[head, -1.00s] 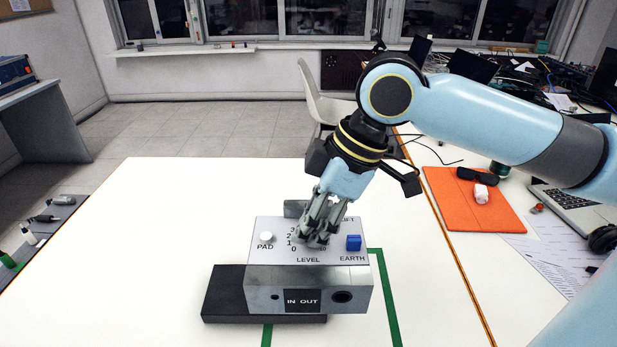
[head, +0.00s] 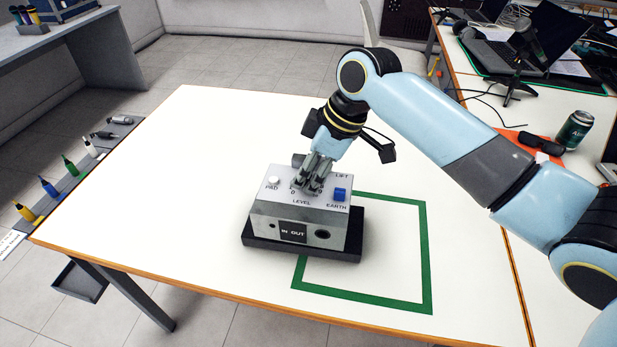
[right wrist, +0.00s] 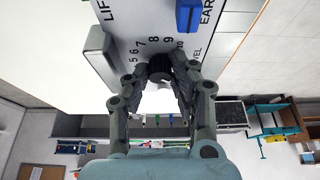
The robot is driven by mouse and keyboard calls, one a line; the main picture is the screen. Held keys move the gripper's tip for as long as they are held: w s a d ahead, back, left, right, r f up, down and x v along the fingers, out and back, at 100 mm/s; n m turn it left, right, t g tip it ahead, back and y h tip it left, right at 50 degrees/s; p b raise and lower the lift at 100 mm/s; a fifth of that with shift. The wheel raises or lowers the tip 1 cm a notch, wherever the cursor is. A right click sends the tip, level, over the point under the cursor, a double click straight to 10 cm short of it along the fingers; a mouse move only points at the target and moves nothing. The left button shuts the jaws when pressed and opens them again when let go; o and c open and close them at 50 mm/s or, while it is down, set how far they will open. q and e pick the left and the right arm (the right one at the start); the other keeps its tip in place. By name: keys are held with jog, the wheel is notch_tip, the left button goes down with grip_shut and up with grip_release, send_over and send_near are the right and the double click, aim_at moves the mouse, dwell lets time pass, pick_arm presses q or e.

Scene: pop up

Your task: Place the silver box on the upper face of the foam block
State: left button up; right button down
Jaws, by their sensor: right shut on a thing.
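The silver box (head: 268,226) has a grey top with a white PAD button, a blue EARTH switch and a LEVEL dial, and an IN OUT label on its front. It is upright over the flat black foam block (head: 348,254), whose edges show around the base of the box. I cannot tell whether a thin gap is left between them. My right gripper (head: 308,190) comes down from above and is shut on the black dial knob (right wrist: 160,66) of the box. My left gripper is not in view.
The white table (head: 180,170) is mostly clear. A side rack of coloured markers (head: 72,165) is at the left edge. A can (head: 574,130) and sunglasses (head: 540,142) are at right.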

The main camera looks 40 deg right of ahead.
jog(key=shift+f, duration=0.7)
jog(key=c, duration=1.1)
grip_release()
jog(key=shift+f, duration=0.1)
jog(key=v, duration=1.2)
jog(key=shift+p, duration=0.3)
